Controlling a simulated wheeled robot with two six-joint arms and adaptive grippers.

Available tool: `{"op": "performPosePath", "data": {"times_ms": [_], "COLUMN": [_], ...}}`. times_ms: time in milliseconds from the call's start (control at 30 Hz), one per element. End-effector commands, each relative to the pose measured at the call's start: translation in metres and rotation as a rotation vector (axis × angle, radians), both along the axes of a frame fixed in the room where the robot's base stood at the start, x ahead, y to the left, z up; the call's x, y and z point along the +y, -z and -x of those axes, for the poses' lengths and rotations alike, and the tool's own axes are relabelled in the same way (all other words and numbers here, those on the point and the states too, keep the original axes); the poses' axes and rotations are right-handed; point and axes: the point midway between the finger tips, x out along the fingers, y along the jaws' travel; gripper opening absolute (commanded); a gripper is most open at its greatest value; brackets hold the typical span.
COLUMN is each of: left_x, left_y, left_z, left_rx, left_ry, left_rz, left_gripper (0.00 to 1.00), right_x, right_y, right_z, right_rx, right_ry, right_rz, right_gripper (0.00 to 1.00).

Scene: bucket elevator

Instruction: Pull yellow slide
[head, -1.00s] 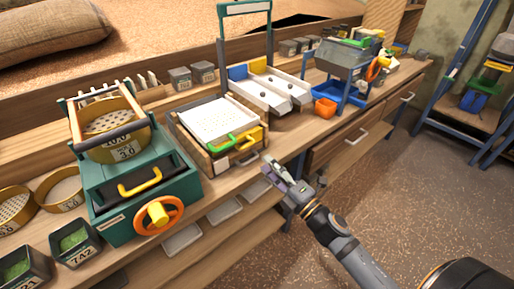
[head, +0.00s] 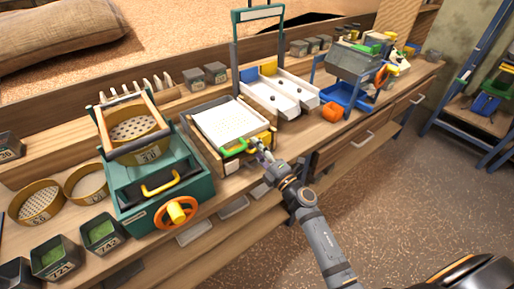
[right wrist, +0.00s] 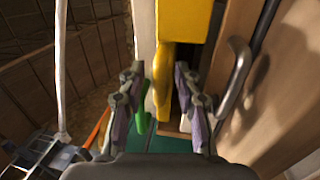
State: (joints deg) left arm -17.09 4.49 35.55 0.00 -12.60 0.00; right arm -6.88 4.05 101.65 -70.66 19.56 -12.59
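The yellow slide (head: 264,136) sits at the front right of a wooden box with a white perforated top (head: 226,122), beside a green handle (head: 233,148). My right gripper (head: 260,153) is at the front of this box, close to the yellow slide. In the right wrist view, the yellow slide (right wrist: 184,20) and its yellow handle (right wrist: 162,85) lie between the two spread fingers of my right gripper (right wrist: 160,85). The green handle (right wrist: 143,103) shows near the left finger. I cannot tell whether a finger touches either handle. My left gripper is not in view.
A teal machine with an orange wheel (head: 176,212) stands left of the box. A grey metal handle (right wrist: 235,75) is close to the right finger. Floor is free in front.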

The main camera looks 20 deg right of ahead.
Motion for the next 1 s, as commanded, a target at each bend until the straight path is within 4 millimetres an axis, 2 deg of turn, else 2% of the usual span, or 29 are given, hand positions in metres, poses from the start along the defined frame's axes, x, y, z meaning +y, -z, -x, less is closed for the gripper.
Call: {"op": "performPosePath", "data": {"times_ms": [67, 300, 1000], "left_x": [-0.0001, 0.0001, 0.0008], "left_y": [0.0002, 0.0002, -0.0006], "left_z": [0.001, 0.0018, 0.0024], "left_rx": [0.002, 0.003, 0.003], "left_ry": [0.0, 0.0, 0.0], "left_rz": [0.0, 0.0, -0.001], "left_gripper": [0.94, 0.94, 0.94], "right_x": [-0.0002, -0.0002, -0.0019], "right_y": [0.0, 0.0001, 0.0012], "right_z": [0.0002, 0.0003, 0.005], "right_rx": [0.0, 0.0, 0.002], "right_ry": [0.0, 0.0, 0.0], "right_rz": [0.0, 0.001, 0.002], "right_gripper": [0.31, 0.0, 0.0]}}
